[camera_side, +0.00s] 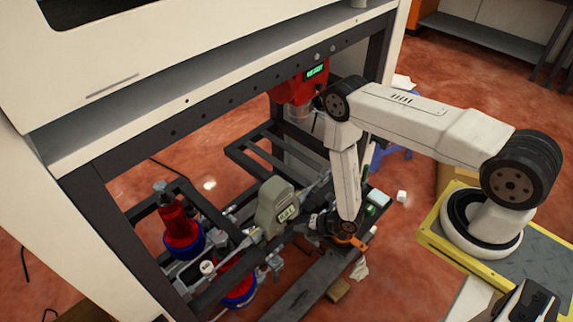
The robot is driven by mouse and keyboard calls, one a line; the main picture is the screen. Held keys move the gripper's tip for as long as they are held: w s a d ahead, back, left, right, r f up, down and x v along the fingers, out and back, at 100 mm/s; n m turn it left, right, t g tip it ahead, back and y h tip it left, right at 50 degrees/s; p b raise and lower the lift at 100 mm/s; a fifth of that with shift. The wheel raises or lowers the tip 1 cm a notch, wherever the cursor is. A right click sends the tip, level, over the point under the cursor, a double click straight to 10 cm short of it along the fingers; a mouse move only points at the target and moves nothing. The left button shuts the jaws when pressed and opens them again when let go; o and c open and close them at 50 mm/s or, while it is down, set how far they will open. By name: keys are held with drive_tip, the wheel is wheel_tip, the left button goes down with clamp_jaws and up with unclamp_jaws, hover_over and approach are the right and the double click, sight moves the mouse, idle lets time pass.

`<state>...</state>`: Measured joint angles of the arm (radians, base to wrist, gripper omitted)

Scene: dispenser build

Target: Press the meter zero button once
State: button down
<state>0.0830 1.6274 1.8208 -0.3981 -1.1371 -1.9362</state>
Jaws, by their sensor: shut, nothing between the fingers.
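The meter (272,208) is a grey-beige housing in the dispenser's lower frame, with a small lit display (288,214) on its right-facing side. The zero button is too small to make out. My gripper (312,222) is low at the end of my arm, just right of the meter's display side. It is shut and holds nothing. Its fingertips are small and dark against the pipes, so I cannot tell whether they touch the meter.
A red unit (300,86) with a green display hangs under the cabinet (220,85). Red and blue pump parts (180,228) stand left of the meter. Dark frame bars (150,240) and pipes surround it. Small loose items (378,197) lie right of my wrist.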

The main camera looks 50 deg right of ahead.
drive_tip(key=shift+s, duration=0.15)
drive_tip(key=shift+s, duration=2.35)
drive_tip(key=w+r+m, duration=0.2)
drive_tip(key=r, duration=0.1)
drive_tip(key=w+d+r+m+g+h, duration=0.1)
drive_tip(key=w+r+m, duration=0.1)
drive_tip(key=r, duration=0.1)
drive_tip(key=w+d+r+m+g, duration=0.1)
drive_tip(key=w+r+m, duration=0.1)
drive_tip(key=r, duration=0.1)
drive_tip(key=shift+r+h, duration=0.2)
drive_tip(key=shift+h, duration=0.1)
wheel_tip(320, 180, up, 20)
drive_tip(key=s+d+f+m+g+h, duration=0.1)
drive_tip(key=s+d+m+g+h, duration=0.15)
drive_tip(key=m, duration=0.95)
drive_tip(key=s+a+r+m+g, duration=0.1)
drive_tip(key=s+r+m+g, duration=0.1)
drive_tip(key=s+r+m, duration=0.4)
wheel_tip(320, 180, up, 3)
drive_tip(key=shift+s+a+f+m, duration=0.15)
drive_tip(key=shift+s+m, duration=0.1)
drive_tip(key=shift+m, duration=0.25)
